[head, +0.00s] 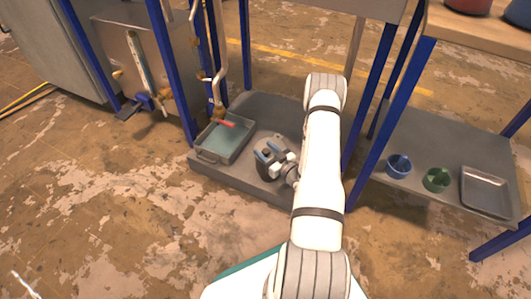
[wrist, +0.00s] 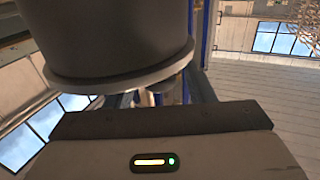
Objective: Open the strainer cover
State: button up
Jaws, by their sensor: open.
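In the head view my gripper (head: 272,155) is low over the grey bottom shelf, at the end of my white arm. It is open. A dark rounded form shows right by it, partly covered; I cannot tell whether it is the strainer or part of my gripper. No strainer cover can be clearly made out. In the wrist view a large dark grey cylinder (wrist: 120,40) with a wide rim fills the upper left, close to the camera. I cannot tell whether it is the strainer. The fingertips cannot be made out there, and contact cannot be judged.
A grey tray (head: 207,153) with a teal inside and a red piece (head: 228,124) is left of my gripper. Blue posts (head: 176,65) flank the shelf (head: 262,107). A blue cup (head: 398,166), green cup (head: 436,180) and metal tray (head: 488,207) stand at right.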

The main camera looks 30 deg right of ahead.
jog(key=shift+c, duration=0.6)
grip_shut()
jog(key=shift+a, duration=0.2)
jog(key=shift+d+h, duration=0.2)
jog(key=shift+h, duration=0.1)
